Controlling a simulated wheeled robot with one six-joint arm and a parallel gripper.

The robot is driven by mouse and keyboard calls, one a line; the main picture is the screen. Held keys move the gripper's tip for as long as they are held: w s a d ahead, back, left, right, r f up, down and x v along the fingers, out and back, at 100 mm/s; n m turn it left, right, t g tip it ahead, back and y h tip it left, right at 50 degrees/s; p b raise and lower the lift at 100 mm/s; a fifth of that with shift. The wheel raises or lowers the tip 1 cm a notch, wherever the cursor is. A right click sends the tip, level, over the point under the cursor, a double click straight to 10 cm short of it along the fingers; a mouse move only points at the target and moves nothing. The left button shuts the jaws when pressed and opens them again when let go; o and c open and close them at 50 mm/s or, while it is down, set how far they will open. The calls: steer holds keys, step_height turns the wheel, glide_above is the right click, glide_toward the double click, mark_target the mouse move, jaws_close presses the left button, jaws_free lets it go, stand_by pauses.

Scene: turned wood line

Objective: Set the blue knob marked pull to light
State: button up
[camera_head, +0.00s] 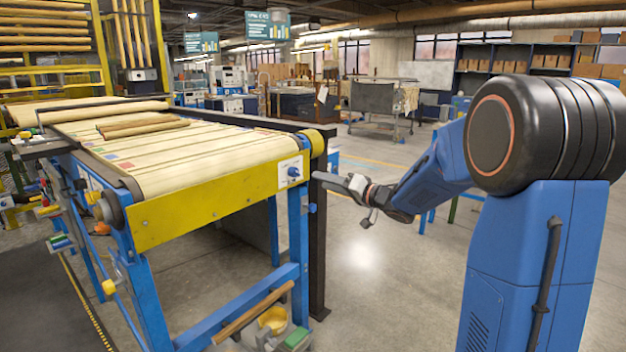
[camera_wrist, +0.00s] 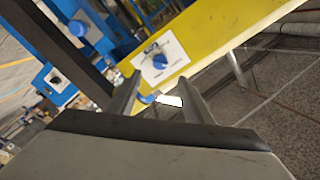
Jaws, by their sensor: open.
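The blue knob (camera_head: 293,172) sits on a small white plate at the right end of the conveyor's yellow side panel. In the wrist view the same knob (camera_wrist: 160,61) shows on its white plate with a dark label above it; the lettering and the setting are too small to read. My gripper (camera_head: 322,178) is to the right of the plate in the head view. In the wrist view my gripper (camera_wrist: 160,84) has its two fingers apart, with the plate just beyond the fingertips. Nothing is between the fingers, and no contact with the knob is visible.
The conveyor belt (camera_head: 190,160) carries several brown wood pieces (camera_head: 140,126). A dark post (camera_head: 318,240) stands at the conveyor's right corner. Open floor (camera_head: 390,270) lies below my arm.

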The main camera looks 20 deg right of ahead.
steer(key=v, duration=0.6)
steer(key=shift+d, duration=0.1)
stand_by(0.3)
steer(key=s+d+m+g+h, duration=0.1)
steer(key=s+d+h, duration=0.2)
steer(key=s+h, duration=0.35)
steer(key=s+d+m+g+h, duration=0.1)
steer(key=s+d+h, duration=0.1)
steer(key=s+h, duration=0.5)
steer(key=s+a+f+n+g+y, duration=0.1)
steer(key=s+f, duration=0.3)
steer(key=s, duration=0.5)
steer(key=s+a+f+n+g+y, duration=0.1)
steer(key=s+a+f+g, duration=0.3)
steer(key=s, duration=0.6)
steer(key=s+a+f+n+g+y, duration=0.1)
steer(key=s+f, duration=0.4)
steer(key=s, duration=0.5)
steer(key=shift+s+a+n+g, duration=0.15)
steer(key=shift+a+n+g, duration=0.25)
steer(key=shift+a+g, duration=0.65)
steer(key=shift+a+f, duration=0.1)
steer(key=shift+c, duration=0.7)
